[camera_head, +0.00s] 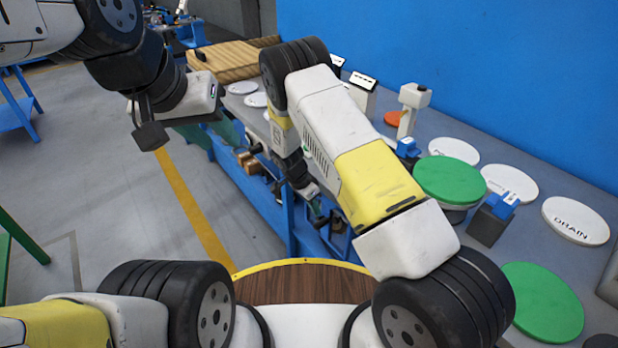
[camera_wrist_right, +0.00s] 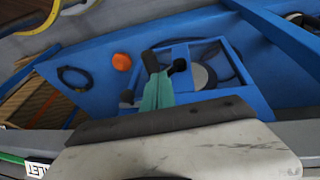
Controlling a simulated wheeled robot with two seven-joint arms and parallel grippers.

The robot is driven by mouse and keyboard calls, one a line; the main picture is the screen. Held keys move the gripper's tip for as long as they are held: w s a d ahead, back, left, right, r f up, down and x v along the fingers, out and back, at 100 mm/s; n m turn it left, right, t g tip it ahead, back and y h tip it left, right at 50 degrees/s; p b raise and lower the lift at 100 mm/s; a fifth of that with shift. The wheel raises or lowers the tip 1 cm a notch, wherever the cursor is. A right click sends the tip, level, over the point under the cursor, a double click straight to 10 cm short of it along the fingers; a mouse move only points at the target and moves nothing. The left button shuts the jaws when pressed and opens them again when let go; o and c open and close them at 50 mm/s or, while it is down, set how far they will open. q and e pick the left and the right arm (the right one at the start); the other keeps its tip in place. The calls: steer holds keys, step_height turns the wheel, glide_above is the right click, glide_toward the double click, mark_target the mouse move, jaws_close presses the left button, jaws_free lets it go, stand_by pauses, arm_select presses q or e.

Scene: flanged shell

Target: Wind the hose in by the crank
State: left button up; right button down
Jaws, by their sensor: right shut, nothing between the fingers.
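My right gripper (camera_head: 317,208) hangs low at the front of the bench, below the tabletop. In the right wrist view its greenish fingers (camera_wrist_right: 156,92) are shut and empty, over a blue open frame (camera_wrist_right: 245,88). A grey round part (camera_wrist_right: 203,76) sits inside that frame; I cannot tell whether it is the reel. A dark knob-like piece (camera_wrist_right: 179,66) shows just right of the fingertips; I cannot tell whether it is the crank. I cannot make out the hose for certain.
The grey benchtop (camera_head: 470,140) holds white discs (camera_head: 575,221), green discs (camera_head: 540,302) and a white post (camera_head: 408,108). A wooden crate (camera_head: 225,62) stands at the far end. A black coil (camera_wrist_right: 75,78) and an orange piece (camera_wrist_right: 121,62) lie near the frame.

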mark_target(319, 223)
steer(key=shift+s+d+f, duration=0.15)
steer(key=shift+s+f, duration=0.1)
steer(key=shift+f, duration=0.25)
steer(key=shift+s+d+f, duration=0.1)
steer(key=shift+s+f, duration=0.1)
steer(key=shift+f, duration=0.25)
